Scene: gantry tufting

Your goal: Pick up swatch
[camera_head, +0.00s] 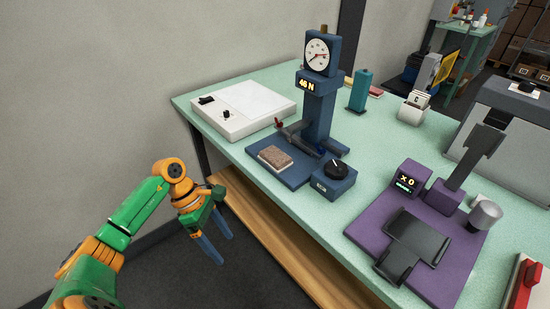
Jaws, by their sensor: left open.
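A small brown, textured rectangular piece that looks like the swatch (275,157) lies flat on the blue base plate of a test stand (317,110) with a round dial and a "46 N" display. My left gripper (224,250) is open and empty. Its two blue fingers point down and to the right, off the table's front edge, to the left of the swatch and lower in the picture. It is well apart from the swatch. My right gripper is out of view.
The pale green table (225,153) also bears a white flat box (243,105), a blue block with a black knob (334,180), a purple device (380,222) with a dark plate and a teal bottle-like thing (360,91). A wooden shelf (285,252) sits below the table edge.

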